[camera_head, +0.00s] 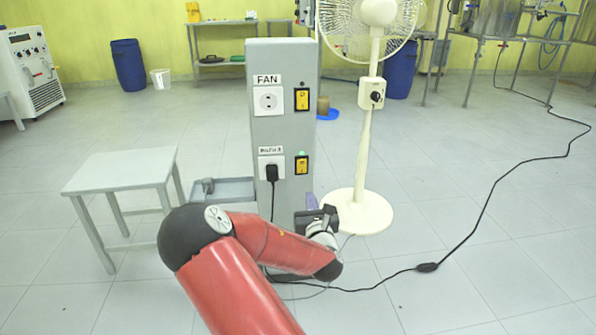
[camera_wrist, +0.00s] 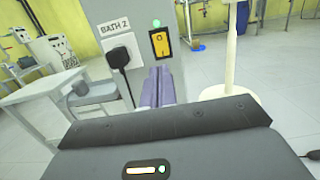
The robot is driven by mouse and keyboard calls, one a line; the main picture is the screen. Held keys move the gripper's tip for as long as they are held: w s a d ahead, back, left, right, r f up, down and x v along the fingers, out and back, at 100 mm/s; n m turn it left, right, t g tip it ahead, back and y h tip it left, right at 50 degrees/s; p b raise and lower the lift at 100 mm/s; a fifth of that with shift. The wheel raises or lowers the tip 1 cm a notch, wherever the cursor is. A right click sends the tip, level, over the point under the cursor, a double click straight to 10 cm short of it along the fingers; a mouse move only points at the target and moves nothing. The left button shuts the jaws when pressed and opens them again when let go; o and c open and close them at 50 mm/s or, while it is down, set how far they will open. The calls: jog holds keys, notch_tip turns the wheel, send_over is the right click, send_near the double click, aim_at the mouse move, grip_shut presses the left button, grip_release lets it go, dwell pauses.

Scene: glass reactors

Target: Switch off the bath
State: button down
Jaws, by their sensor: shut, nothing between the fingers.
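The grey power post (camera_head: 283,120) stands in the middle of the head view. Its lower panel has a socket labelled BATH 2 (camera_wrist: 114,25) with a black plug (camera_head: 272,173) in it. To the socket's right is a yellow rocker switch (camera_head: 301,165), with a green lamp lit above it. The switch (camera_wrist: 160,43) and lamp (camera_wrist: 156,23) also show in the wrist view. My gripper (camera_wrist: 159,74) is shut and empty, with its purple-grey fingers just below the switch in the wrist picture. In the head view my gripper (camera_head: 312,201) is low by the post, partly hidden by my arm.
The upper panel has a FAN socket (camera_head: 268,101) and another yellow switch (camera_head: 302,99). A white standing fan (camera_head: 364,150) is close on the right. A grey stool (camera_head: 122,170) and a grey tray (camera_head: 232,189) are on the left. A black cable (camera_head: 470,220) crosses the floor.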

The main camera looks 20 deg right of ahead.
aim_at(303, 164)
jog(key=x, duration=1.4)
jog(key=shift+w+r+p, duration=0.2)
jog(key=shift+r+p, duration=0.1)
jog(key=shift+p, duration=0.25)
jog(key=shift+f, duration=0.15)
